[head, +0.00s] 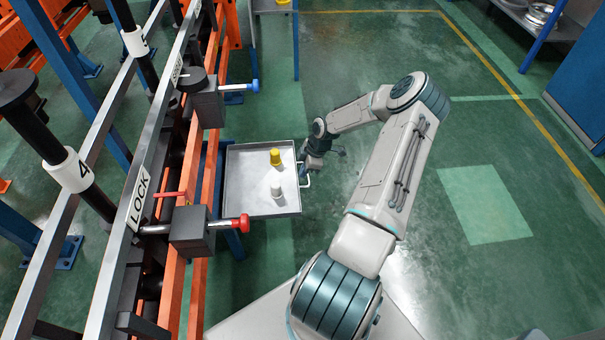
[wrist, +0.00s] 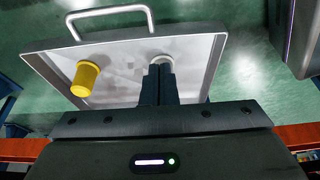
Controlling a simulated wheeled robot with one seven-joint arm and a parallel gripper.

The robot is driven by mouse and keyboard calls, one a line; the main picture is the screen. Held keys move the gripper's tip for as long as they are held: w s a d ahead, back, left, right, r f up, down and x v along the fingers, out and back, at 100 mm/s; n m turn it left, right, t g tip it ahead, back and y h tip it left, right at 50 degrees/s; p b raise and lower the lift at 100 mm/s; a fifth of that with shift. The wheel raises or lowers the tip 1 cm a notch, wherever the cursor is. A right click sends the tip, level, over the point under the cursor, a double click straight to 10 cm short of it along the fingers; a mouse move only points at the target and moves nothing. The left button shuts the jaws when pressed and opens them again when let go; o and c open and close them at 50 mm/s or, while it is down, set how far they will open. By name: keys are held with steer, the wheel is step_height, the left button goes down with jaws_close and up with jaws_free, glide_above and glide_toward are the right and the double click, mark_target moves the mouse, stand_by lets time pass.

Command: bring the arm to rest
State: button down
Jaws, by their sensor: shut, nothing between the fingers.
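My arm reaches forward and bends down at the wrist, with my gripper (head: 310,163) by the right edge of a grey tray (head: 240,165), next to its handle. In the wrist view my gripper's two dark fingers (wrist: 158,84) are together, with nothing between them. They appear over the tray, which also shows in that view (wrist: 117,97). A yellow cylinder (head: 275,157) and a white cylinder (head: 276,190) stand in the tray. In the wrist view the fingertips partly hide the white piece (wrist: 162,57); the yellow one (wrist: 87,78) is to their left.
An orange and steel rack stands at the left, with a blue-knobbed clamp (head: 206,99), a red-knobbed clamp (head: 191,233) and a LOCK label (head: 139,199). Black spindles (head: 29,119) with white collars stand further left. Open green floor (head: 485,205) lies to the right of my arm.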

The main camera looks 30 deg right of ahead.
steer(key=shift+v, duration=0.8)
steer(key=shift+a, duration=0.1)
steer(key=s+a+r+m+g+h+p, duration=0.15)
steer(key=a+r+p, duration=0.25)
steer(key=r, duration=0.8)
steer(key=s+a+r+m+h+p, duration=0.2)
steer(key=a+r+p, duration=0.15)
steer(key=r, duration=0.85)
steer(key=s+a+r+m+h+p, duration=0.15)
steer(key=a+r+p, duration=0.3)
steer(key=r, duration=0.75)
steer(key=s+a+r+m+t+p, duration=0.1)
steer(key=s+a+r+m+p, duration=0.2)
steer(key=s+a+r, duration=0.3)
steer(key=s+a+r+m+t+y+p, duration=0.1)
steer(key=s+a+r+m+p, duration=0.3)
steer(key=r, duration=1.1)
steer(key=s+a, duration=0.3)
steer(key=s, duration=0.3)
steer(key=shift+s+r+m+y, duration=0.3)
steer(key=shift+s+r, duration=0.1)
steer(key=shift+a+t, duration=0.1)
steer(key=shift+t, duration=0.15)
